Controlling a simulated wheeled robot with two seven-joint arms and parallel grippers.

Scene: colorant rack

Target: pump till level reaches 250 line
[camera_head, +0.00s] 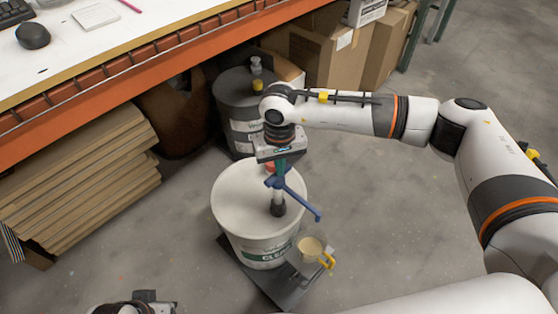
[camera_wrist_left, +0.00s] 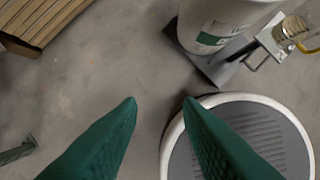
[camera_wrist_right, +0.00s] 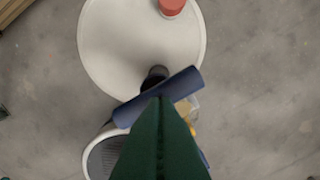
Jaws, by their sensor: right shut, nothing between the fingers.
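A white bucket (camera_head: 232,198) stands on a dark platform on the floor, with a hand pump (camera_head: 279,190) upright in its lid. The pump's blue handle and spout reach over a clear measuring jug (camera_head: 311,250) with a yellow handle, which holds some pale liquid. Its level against the lines is too small to read. My right gripper (camera_head: 280,168) is shut and empty, right at the top of the pump. In the right wrist view its green fingers (camera_wrist_right: 160,105) are together over the blue pump handle (camera_wrist_right: 165,95). My left gripper (camera_wrist_left: 160,103) is open and empty above the floor.
A grey drum (camera_head: 228,90) with bottles on top stands behind the bucket. A workbench (camera_head: 120,60) runs along the left, with stacked boards (camera_head: 80,185) below. Cardboard boxes (camera_head: 325,55) stand behind. Floor to the right is clear.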

